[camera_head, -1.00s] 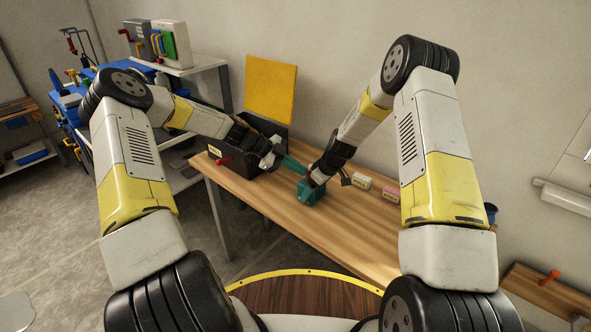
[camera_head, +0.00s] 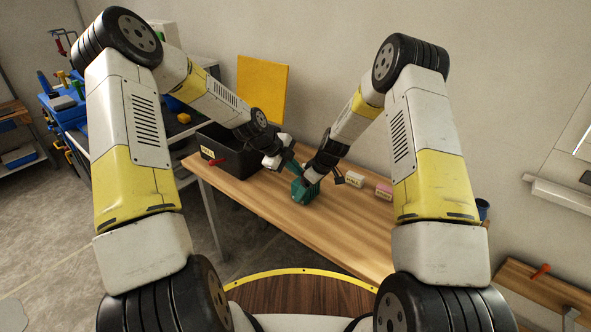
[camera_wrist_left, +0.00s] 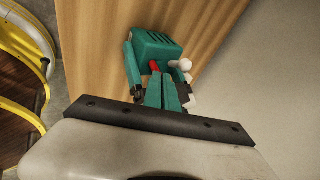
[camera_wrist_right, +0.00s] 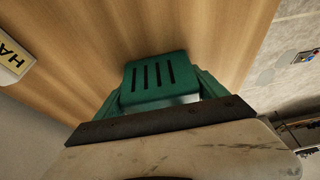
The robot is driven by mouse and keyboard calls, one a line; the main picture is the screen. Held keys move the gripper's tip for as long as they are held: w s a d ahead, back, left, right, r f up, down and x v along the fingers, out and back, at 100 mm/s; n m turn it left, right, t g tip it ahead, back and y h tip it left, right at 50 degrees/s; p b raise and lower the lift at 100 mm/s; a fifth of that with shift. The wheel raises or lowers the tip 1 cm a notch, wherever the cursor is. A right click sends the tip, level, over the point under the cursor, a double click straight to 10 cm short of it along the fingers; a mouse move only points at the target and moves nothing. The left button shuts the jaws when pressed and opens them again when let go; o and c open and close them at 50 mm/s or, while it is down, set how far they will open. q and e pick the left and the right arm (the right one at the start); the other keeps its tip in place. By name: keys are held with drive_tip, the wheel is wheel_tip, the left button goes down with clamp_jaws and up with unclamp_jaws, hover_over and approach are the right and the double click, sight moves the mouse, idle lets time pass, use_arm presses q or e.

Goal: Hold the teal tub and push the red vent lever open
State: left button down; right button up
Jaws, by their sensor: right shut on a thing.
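The teal tub (camera_head: 303,192) stands on the wooden table, with dark slots showing in its face in the right wrist view (camera_wrist_right: 153,78). My right gripper (camera_head: 312,178) is shut on it, one teal finger along each side. My left gripper (camera_head: 296,170) is just left of the tub. In the left wrist view its teal fingers (camera_wrist_left: 161,80) are together, with their tips close to the tub. A small red part, seemingly the vent lever (camera_wrist_left: 154,66), shows just beyond those tips. I cannot tell whether they touch it.
A black bin (camera_head: 232,155) with a red handle (camera_head: 213,162) stands at the table's left end. A white labelled block (camera_head: 354,179) and a pink block (camera_head: 383,190) lie right of the tub. The front of the table is clear.

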use_arm(q)
drive_tip(key=shift+s+d, duration=0.15)
drive_tip(key=shift+d, duration=0.05)
drive_tip(key=shift+a+r, duration=0.1)
drive_tip(key=shift+r, duration=0.7)
drive_tip(key=shift+a+r, duration=0.1)
drive_tip(key=s+a+r, duration=0.1)
drive_tip(key=a+r, duration=0.8)
drive_tip(key=a, duration=0.1)
drive_tip(key=shift+s, duration=0.35)
idle(2.0)
drive_tip(key=w+f+n+g+h, duration=0.3)
drive_tip(key=w+f+h, duration=0.3)
drive_tip(key=w+f, duration=0.4)
wheel_tip(320, 180, down, 3)
drive_tip(key=shift+w+d+f+n, duration=0.2)
drive_tip(key=shift+w+n, duration=0.1)
drive_tip(key=shift+n, duration=0.3)
drive_tip(key=shift+d, duration=0.1)
